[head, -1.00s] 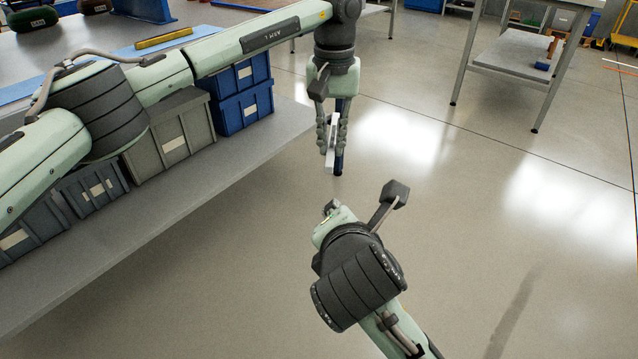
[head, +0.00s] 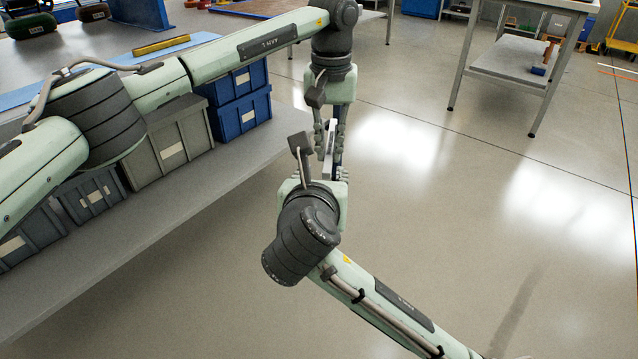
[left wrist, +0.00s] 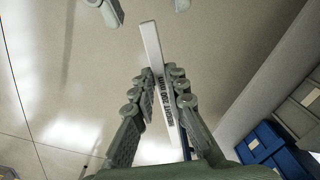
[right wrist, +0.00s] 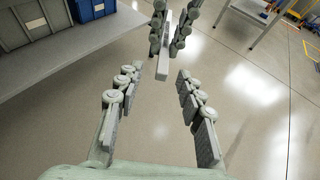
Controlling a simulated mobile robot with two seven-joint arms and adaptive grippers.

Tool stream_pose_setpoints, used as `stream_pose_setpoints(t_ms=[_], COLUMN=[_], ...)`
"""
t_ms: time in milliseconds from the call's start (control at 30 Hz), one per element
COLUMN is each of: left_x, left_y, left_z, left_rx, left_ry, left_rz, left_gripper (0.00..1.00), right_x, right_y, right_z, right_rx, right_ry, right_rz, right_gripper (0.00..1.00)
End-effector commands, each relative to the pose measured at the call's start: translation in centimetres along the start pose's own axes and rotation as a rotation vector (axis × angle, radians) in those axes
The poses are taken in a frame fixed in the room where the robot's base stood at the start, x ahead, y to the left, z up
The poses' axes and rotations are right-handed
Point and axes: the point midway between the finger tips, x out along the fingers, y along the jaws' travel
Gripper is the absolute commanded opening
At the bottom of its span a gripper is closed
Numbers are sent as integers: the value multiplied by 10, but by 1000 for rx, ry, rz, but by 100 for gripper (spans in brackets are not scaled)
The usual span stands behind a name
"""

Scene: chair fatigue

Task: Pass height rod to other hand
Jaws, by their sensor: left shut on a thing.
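The height rod (left wrist: 152,45) is a slim pale bar with dark lettering, seen in the left wrist view. My left gripper (left wrist: 155,80) is shut on it, and its free end sticks out past the fingertips. In the head view the rod (head: 328,150) hangs down from my left gripper (head: 329,130) over the floor. My right gripper (head: 332,174) is just below it, with its fingers partly hidden by its own wrist. In the right wrist view my right gripper (right wrist: 157,75) is open, and the rod's end (right wrist: 163,68) shows between its fingertips, with no contact visible.
A workbench with a lower shelf (head: 120,240) stands at the left, holding grey bins (head: 170,150) and blue bins (head: 241,116). A side table (head: 512,60) is at the back right. The floor (head: 480,230) around the grippers is clear.

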Motion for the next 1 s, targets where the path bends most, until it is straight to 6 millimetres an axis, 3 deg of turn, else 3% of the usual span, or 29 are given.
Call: stream_pose_setpoints(t_ms=[233, 633, 900, 1000], left_x=[0, 0, 0, 0], left_y=[0, 0, 0, 1], left_z=[0, 0, 0, 0], left_rx=[0, 0, 0, 1], left_ry=[1, 1, 1, 1], left_rz=[0, 0, 1, 2], left_gripper=[0, 0, 0, 0], right_x=[30, 36, 36, 36], right_y=[0, 0, 0, 1], right_z=[0, 0, 0, 0], right_rx=[0, 2, 2, 2], right_ry=[0, 1, 1, 0], right_rz=[0, 1, 2, 4], right_gripper=[38, 37, 3, 0])
